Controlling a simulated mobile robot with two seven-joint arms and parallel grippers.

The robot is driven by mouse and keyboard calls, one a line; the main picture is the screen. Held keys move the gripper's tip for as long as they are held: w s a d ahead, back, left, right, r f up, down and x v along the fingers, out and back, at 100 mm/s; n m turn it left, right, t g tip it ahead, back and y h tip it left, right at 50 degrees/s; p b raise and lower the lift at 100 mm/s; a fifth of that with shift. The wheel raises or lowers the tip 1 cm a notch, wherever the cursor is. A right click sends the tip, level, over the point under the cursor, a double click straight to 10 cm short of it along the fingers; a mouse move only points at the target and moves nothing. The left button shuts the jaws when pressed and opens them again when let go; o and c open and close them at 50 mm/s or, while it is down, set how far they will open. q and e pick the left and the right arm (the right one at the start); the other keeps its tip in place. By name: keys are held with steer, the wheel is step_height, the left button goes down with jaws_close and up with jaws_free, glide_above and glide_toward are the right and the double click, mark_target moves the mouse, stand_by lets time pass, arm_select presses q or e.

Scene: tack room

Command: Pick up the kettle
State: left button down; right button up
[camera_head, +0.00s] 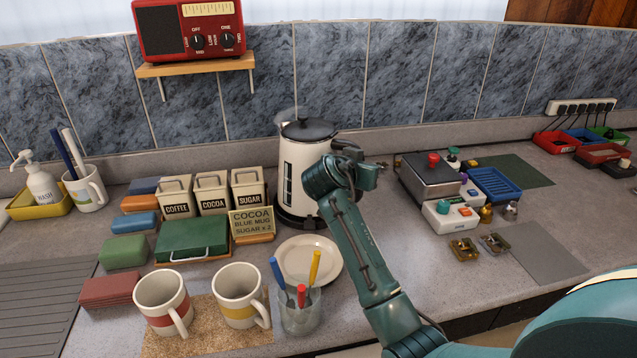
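The kettle (297,165) stands upright on the counter near the back wall, in the middle of the head view. It has a cream body, a dark lid, a dark base and a dark handle on its right side. My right arm comes in from the lower right, and my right gripper (362,175) is at the kettle's handle side. The arm hides part of the kettle's right side and most of the handle. I cannot tell whether the fingers are around the handle or only beside it. My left gripper is not in view.
Left of the kettle stand coffee, cocoa and sugar canisters (212,193) and a cocoa sign (252,223). A scale-like device (430,177) stands to the right.

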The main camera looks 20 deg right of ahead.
steer(key=shift+c, duration=0.5)
jaws_close()
stand_by(0.8)
steer(key=shift+w+r, duration=0.15)
steer(key=shift+r, duration=0.15)
